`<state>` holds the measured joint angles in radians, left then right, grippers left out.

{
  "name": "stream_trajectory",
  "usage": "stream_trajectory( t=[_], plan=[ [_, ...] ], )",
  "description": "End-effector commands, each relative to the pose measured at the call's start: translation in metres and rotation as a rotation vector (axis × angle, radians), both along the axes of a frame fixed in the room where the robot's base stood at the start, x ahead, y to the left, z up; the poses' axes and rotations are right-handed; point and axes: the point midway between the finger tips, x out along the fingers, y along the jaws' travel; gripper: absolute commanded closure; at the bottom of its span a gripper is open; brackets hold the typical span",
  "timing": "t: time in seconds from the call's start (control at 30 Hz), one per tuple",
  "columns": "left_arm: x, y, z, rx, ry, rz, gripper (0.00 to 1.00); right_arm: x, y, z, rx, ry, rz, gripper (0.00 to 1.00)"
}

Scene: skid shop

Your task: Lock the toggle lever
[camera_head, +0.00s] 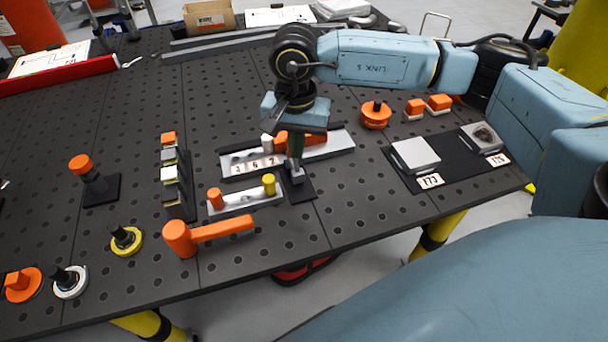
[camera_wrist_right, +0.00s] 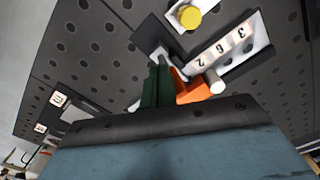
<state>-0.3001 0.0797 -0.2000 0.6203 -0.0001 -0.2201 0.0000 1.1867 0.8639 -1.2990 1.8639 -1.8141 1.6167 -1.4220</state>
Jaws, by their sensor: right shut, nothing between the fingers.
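The toggle lever (camera_head: 297,175) is a small grey metal piece on a dark square base plate (camera_head: 302,193) near the middle of the pegboard table. In the right wrist view, the grey piece (camera_wrist_right: 160,54) sits right at the tips of my green fingers. My right gripper (camera_head: 296,160) points down over it, shut with nothing between the fingers. The fingertips are at or against the lever; I cannot tell whether they touch. They hide part of the lever. My left gripper is not in view.
A silver plate with digits (camera_head: 238,168) and orange parts lies just behind the gripper. A plate with orange and yellow pegs (camera_head: 240,203) is left of the toggle base, with an orange handle (camera_head: 215,232) in front.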

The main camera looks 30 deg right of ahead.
Motion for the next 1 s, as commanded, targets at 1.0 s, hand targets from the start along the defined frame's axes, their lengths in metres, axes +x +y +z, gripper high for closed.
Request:
stream_trajectory(
  t=[1.0],
  plan=[
    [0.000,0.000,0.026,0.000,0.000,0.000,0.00,-0.011,0.003,0.057,0.001,-0.001,-0.001,1.00]
  ],
)
